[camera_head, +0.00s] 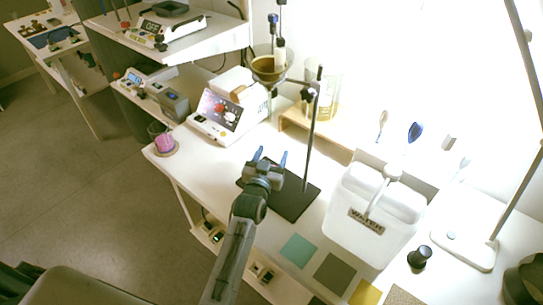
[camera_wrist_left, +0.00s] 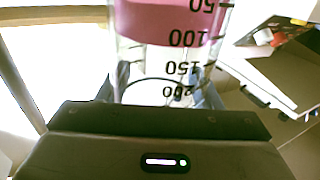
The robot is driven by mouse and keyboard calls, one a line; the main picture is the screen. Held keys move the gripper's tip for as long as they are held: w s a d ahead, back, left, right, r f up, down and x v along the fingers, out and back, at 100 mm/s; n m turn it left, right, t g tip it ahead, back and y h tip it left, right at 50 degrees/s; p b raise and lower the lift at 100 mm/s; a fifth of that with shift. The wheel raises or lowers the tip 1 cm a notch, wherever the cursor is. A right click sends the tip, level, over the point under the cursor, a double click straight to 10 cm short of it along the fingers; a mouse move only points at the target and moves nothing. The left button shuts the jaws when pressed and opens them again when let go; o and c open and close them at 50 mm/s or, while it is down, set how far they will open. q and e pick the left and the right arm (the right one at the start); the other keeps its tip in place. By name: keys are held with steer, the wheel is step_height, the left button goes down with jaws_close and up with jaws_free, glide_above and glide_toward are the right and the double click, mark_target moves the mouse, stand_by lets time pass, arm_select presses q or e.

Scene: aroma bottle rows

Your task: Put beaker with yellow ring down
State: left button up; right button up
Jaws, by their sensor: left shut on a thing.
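In the left wrist view a clear beaker (camera_wrist_left: 165,60) with pink liquid and black volume marks stands between the fingers, close to the camera. Its marks appear upside down. My left gripper (camera_head: 271,157) is shut on it. In the head view its blue fingertips are over the dark base plate of the stand, and I cannot make out the beaker between them. A pink beaker (camera_head: 163,143) shows on a round base at the table's left edge; I cannot tell whether it is the same one. No yellow ring is clearly visible. My right gripper is not in view.
A metal stand (camera_head: 312,140) with a dark base plate (camera_head: 296,203) is beside the gripper. A white water container (camera_head: 365,215) is to the right, and a device with a screen (camera_head: 222,112) is behind. Coloured squares lie in front. Bare table (camera_head: 205,160) is left of the plate.

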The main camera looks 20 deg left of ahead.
arm_select(q)
steer(key=shift+s, duration=0.15)
steer(key=o, duration=1.6)
steer(key=shift+f, duration=0.15)
steer(key=shift+c, duration=0.2)
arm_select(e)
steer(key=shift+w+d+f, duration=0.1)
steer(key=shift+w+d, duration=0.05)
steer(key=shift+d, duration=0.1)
